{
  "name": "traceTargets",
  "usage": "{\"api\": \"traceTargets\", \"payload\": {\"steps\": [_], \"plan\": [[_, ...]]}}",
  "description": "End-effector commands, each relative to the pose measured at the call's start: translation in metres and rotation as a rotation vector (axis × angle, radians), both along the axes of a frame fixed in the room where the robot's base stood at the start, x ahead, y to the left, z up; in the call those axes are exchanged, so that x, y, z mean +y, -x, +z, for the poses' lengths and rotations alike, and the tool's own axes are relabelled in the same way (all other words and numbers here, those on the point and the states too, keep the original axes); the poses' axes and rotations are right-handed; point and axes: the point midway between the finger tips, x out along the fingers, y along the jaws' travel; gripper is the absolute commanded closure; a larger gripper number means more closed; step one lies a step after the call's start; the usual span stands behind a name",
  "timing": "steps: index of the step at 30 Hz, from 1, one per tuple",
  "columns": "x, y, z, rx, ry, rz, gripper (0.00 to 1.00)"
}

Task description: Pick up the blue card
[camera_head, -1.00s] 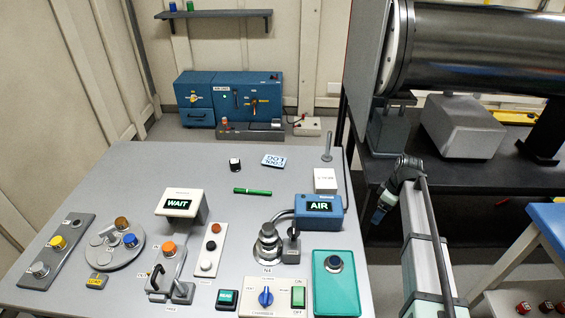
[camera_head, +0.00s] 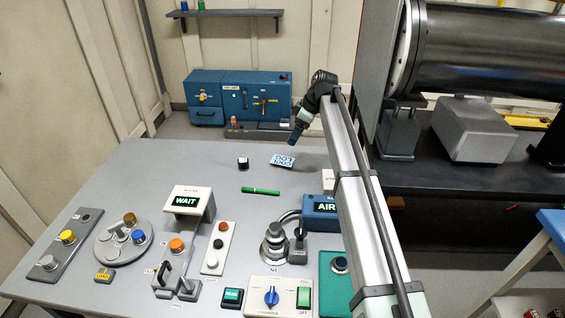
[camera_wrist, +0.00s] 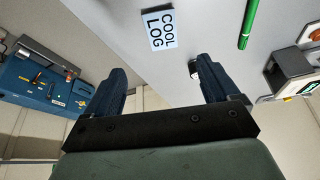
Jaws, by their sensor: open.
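The blue card (camera_head: 283,160) is pale blue with dark lettering that reads COOL LOG in the wrist view (camera_wrist: 160,30). It lies flat on the far part of the grey table, with no finger touching it. My gripper (camera_head: 295,138) is beyond and just above the card in the head view. In the wrist view its two dark blue fingers (camera_wrist: 163,72) are apart with nothing between them, and the card shows past the fingertips, roughly between them.
A green pen (camera_head: 260,190) lies nearer than the card. A small black cylinder (camera_head: 243,163) stands to its left, close to one fingertip in the wrist view. The AIR box (camera_head: 321,205) and WAIT display (camera_head: 187,200) stand nearer.

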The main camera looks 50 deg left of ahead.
Motion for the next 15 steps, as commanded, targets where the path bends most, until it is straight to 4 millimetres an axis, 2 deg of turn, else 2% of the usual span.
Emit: {"api": "traceTargets", "payload": {"steps": [12,15], "plan": [[0.020,0.013,-0.061,0.000,0.002,0.000,0.12],[0.023,0.015,-0.069,-0.001,0.002,0.000,0.12]]}}
